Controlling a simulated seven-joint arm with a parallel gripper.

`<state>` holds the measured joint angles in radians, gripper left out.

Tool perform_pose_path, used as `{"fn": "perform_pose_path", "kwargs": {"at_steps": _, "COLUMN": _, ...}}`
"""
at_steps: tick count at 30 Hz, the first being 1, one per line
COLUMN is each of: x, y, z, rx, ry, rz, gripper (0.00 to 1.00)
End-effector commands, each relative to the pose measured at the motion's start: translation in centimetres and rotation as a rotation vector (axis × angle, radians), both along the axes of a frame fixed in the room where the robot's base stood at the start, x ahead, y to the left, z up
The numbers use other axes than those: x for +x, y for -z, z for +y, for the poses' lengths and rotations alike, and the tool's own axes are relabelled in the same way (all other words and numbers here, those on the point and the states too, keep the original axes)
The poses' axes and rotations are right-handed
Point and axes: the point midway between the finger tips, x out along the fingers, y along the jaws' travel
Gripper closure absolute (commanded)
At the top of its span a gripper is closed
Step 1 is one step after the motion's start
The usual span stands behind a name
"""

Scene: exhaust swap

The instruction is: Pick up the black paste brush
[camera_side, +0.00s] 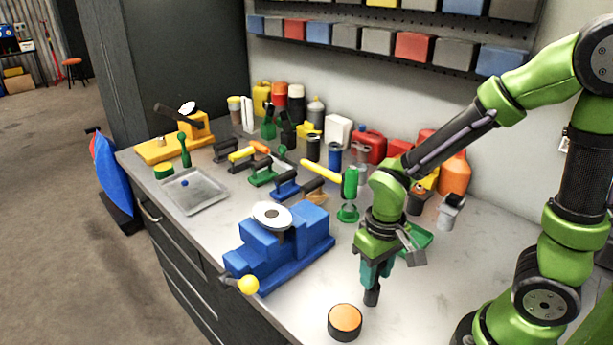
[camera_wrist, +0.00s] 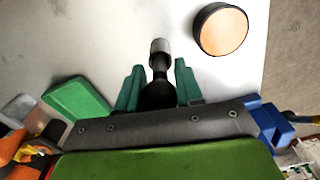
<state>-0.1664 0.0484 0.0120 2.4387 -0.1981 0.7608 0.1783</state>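The black paste brush (camera_side: 372,292) is between the fingers of my gripper (camera_side: 376,272) in the side view, its dark lower end sticking out below them. In the wrist view the brush (camera_wrist: 159,92) has a wide black body, a narrow neck and a grey far end. The teal fingers of my gripper (camera_wrist: 160,88) lie close against both sides of the body and look shut on it. The gripper points down over the front right of the bench. I cannot tell whether the brush's lower end touches the bench top.
A round orange-topped black puck (camera_side: 345,321) sits close by, near the front edge. A blue vise-like block (camera_side: 281,246) stands to the left. A green tray (camera_side: 418,238) lies behind the gripper. Several tools and bottles crowd the back. A metal tray (camera_side: 207,200) is farther left.

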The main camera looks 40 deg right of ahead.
Motion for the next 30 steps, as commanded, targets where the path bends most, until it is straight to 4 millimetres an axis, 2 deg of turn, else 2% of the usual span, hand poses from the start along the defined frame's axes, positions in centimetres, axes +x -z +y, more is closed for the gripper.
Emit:
{"fn": "perform_pose_path", "kwargs": {"at_steps": 1, "x": 0.0, "y": 0.0, "z": 0.0, "rx": 0.0, "ry": 0.0, "rz": 0.0, "gripper": 0.83}}
{"fn": "perform_pose_path", "kwargs": {"at_steps": 3, "x": 0.0, "y": 0.0, "z": 0.0, "rx": 0.0, "ry": 0.0, "rz": 0.0, "gripper": 0.94}}
{"fn": "perform_pose_path", "kwargs": {"at_steps": 4, "x": 0.0, "y": 0.0, "z": 0.0, "rx": 0.0, "ry": 0.0, "rz": -0.001, "gripper": 0.95}}
{"fn": "perform_pose_path", "kwargs": {"at_steps": 10, "x": 0.0, "y": -0.1, "z": 0.0, "rx": 0.0, "ry": 0.0, "rz": -0.001, "gripper": 0.95}}
{"fn": "perform_pose_path", "kwargs": {"at_steps": 13, "x": 0.1, "y": -0.8, "z": 0.0, "rx": 0.001, "ry": 0.0, "rz": -0.004, "gripper": 0.95}}
{"fn": "perform_pose_path", "kwargs": {"at_steps": 24, "x": 0.1, "y": -7.7, "z": 0.0, "rx": 0.002, "ry": 0.001, "rz": -0.007, "gripper": 0.95}}
{"fn": "perform_pose_path", "kwargs": {"at_steps": 30, "x": 0.0, "y": -9.8, "z": 0.0, "rx": 0.0, "ry": 0.0, "rz": -0.003, "gripper": 0.95}}
